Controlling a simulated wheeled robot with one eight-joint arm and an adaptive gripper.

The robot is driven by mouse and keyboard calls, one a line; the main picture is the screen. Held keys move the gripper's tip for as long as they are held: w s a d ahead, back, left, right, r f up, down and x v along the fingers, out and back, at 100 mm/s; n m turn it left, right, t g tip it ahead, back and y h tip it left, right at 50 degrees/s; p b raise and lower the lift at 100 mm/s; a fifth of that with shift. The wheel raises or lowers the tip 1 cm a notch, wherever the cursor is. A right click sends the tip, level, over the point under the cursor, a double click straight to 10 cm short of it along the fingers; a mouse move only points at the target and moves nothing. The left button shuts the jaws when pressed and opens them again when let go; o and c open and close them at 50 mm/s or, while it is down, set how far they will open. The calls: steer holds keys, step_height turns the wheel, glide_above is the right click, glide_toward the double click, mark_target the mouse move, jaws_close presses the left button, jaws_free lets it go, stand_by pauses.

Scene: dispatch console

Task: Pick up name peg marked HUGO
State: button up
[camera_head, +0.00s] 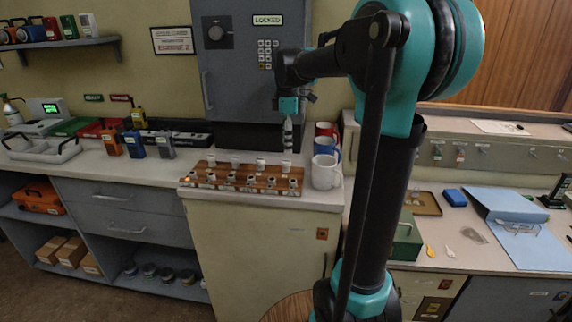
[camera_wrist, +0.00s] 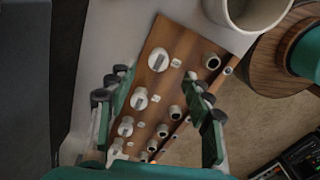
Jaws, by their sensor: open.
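The wooden peg board (camera_head: 222,178) lies on the counter below the grey safe, with white pegs standing in two rows and small label tags beside them. In the wrist view the board (camera_wrist: 177,83) runs diagonally, with white pegs (camera_wrist: 158,60) along one side and dark-topped ones (camera_wrist: 174,113) along the other. The labels are too small to read, so I cannot tell which peg is HUGO. My gripper (camera_head: 288,135) hangs above the right part of the board, pointing down. In the wrist view my gripper (camera_wrist: 158,104) is open and empty, its fingers on either side of the board.
White (camera_head: 325,172), blue (camera_head: 326,149) and red mugs stand right of the board; one mug (camera_wrist: 246,12) is close in the wrist view. The safe (camera_head: 240,90) rises behind. Handheld radios (camera_head: 136,145) and a white rack stand to the left.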

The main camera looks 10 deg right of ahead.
mark_target(286, 161)
steer(key=shift+w+a+f, duration=0.1)
steer(key=shift+f, duration=1.85)
steer(key=shift+a+f, duration=0.1)
steer(key=shift+f, duration=1.85)
steer(key=shift+c, duration=0.4)
steer(key=c, duration=0.8)
